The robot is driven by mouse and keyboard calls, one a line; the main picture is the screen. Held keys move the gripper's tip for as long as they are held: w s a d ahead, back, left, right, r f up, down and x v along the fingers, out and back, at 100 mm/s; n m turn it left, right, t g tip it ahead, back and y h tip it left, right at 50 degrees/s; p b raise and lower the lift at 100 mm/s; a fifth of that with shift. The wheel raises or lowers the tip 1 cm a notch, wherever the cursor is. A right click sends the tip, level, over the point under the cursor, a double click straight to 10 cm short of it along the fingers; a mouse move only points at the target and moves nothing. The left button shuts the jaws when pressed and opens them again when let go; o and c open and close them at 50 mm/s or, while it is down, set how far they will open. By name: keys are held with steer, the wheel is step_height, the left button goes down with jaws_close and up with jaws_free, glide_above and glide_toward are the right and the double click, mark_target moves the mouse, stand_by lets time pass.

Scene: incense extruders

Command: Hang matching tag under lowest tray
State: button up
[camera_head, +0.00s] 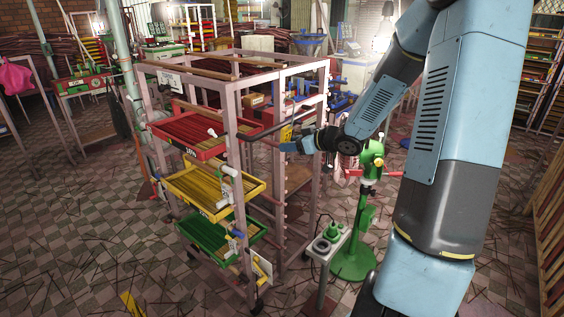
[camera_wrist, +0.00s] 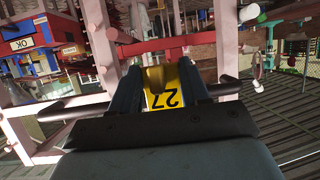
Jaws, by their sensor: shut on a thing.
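My gripper (camera_head: 291,146) is shut on a yellow tag (camera_head: 286,134), held beside the right side of a pale pink wheeled rack. In the wrist view the tag (camera_wrist: 163,98) sits between the two fingers (camera_wrist: 160,75) and shows "27" upside down.
A green extruder on a stand (camera_head: 352,262) is right of the rack, near my arm. A small grey side table (camera_head: 328,246) with green and dark parts stands between them. A pale card (camera_head: 262,269) is low on the rack. Tiled floor with scattered sticks lies left.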

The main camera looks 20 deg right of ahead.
steer(key=w+a+f, duration=0.2)
steer(key=w+f, duration=0.2)
steer(key=f, duration=0.4)
steer(key=shift+w+f, duration=0.35)
steer(key=shift+w, duration=0.05)
steer(key=shift+f, duration=0.15)
steer(key=o, duration=1.2)
steer(key=shift+c, duration=0.2)
steer(key=shift+d, duration=0.15)
